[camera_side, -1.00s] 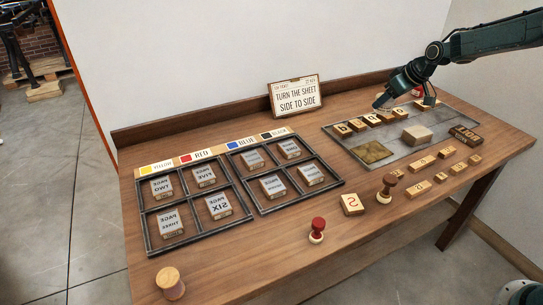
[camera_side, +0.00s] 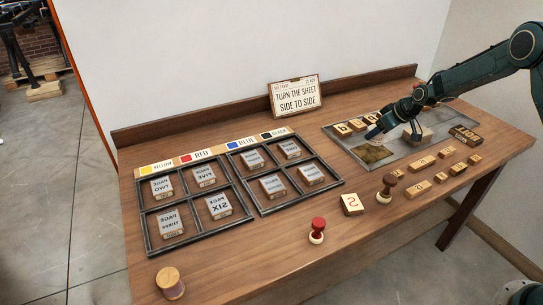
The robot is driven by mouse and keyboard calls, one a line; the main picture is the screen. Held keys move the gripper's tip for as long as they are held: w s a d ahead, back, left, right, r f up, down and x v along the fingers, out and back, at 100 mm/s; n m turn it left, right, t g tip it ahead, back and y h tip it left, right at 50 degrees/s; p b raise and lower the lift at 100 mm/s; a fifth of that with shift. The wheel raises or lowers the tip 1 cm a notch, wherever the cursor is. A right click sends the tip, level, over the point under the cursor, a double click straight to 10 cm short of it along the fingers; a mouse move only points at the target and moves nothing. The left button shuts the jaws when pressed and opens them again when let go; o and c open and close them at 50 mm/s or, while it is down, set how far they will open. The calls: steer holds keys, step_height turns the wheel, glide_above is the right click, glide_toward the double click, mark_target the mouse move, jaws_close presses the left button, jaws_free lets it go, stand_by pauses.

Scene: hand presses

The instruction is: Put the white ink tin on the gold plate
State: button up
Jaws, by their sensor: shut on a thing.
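The gold plate (camera_side: 371,154) is a dull golden square at the near left corner of the grey metal slab. My gripper (camera_side: 378,131) is shut and points down and left, just above the back edge of the gold plate. A small pale thing, the white ink tin (camera_side: 373,135), shows at the fingertips, mostly hidden by the fingers. I cannot tell whether it touches the plate.
A pale wooden block (camera_side: 418,133) stands on the grey slab (camera_side: 400,150), close right of my gripper. Letter blocks (camera_side: 345,129) line the slab's back edge. A dark stamp (camera_side: 387,188) and a red stamp (camera_side: 317,231) stand in front. Divided frames (camera_side: 250,211) hold page blocks at left.

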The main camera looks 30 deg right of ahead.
mark_target(375, 140)
steer(key=shift+f, duration=1.85)
steer(key=shift+f, duration=0.1)
steer(key=o, duration=1.1)
steer(key=shift+f, duration=0.1)
steer(key=shift+o, duration=0.2)
steer(key=shift+v, duration=0.85)
steer(key=v, duration=1)
steer(key=shift+r, duration=0.3)
